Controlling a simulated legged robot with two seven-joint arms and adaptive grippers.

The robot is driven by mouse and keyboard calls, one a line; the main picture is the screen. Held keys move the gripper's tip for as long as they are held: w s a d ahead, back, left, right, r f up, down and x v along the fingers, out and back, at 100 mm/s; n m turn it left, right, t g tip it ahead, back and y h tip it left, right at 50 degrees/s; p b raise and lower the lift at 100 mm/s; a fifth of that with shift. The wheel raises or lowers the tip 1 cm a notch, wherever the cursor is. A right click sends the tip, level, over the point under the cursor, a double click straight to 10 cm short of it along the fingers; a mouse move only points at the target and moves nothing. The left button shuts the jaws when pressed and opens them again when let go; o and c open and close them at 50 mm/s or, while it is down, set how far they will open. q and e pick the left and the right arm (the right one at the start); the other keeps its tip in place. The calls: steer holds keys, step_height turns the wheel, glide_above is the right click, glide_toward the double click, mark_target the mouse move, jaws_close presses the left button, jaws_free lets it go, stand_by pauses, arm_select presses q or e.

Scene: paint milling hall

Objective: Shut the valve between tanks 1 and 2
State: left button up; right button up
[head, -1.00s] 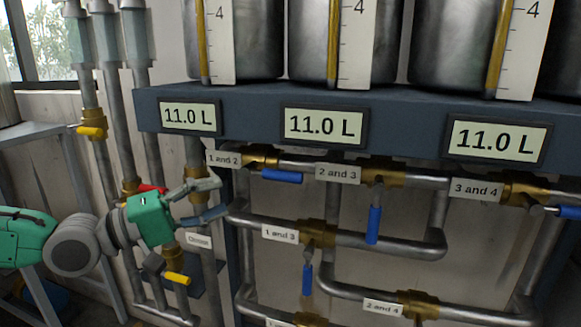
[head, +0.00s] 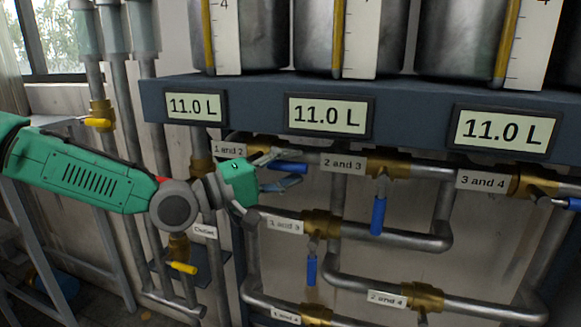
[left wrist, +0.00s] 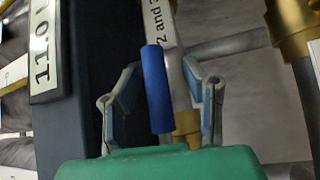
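The valve labelled "1 and 2" has a blue lever (head: 290,168) that lies roughly level, along its pipe. Its brass body is partly hidden behind my left gripper (head: 279,171) in the head view. The gripper's two fingers are spread, one above and one below the near end of the lever. In the left wrist view the blue lever (left wrist: 157,90) stands between the open fingers of the gripper (left wrist: 163,78), with a gap on each side. Some brass (left wrist: 187,126) shows behind it. My right gripper is in neither view.
Valve "2 and 3" (head: 378,215) and valve "1 and 3" (head: 311,270) have blue levers hanging down close by. A dark beam with displays reading 11.0 L (head: 195,107) runs just above. A yellow-handled outlet valve (head: 182,267) is below left.

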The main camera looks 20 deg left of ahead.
arm_select(q)
steer(key=shift+d, duration=0.1)
jaws_close()
steer(key=shift+f+g, duration=0.1)
steer(key=shift+g, duration=0.2)
steer(key=shift+f+m+g+y+p, duration=0.35)
steer(key=shift+m+p, duration=0.25)
steer(key=shift+p, duration=0.45)
steer(key=a+f+m+g+y+p, duration=0.3)
steer(key=a+f+m+y+p, duration=0.4)
steer(key=y, duration=0.4)
steer(key=shift+a+m+y+p, duration=0.4)
steer(key=shift+m+p, duration=0.2)
steer(key=shift+p, duration=0.55)
steer(key=shift+f+g, duration=0.1)
steer(key=shift+g, duration=0.15)
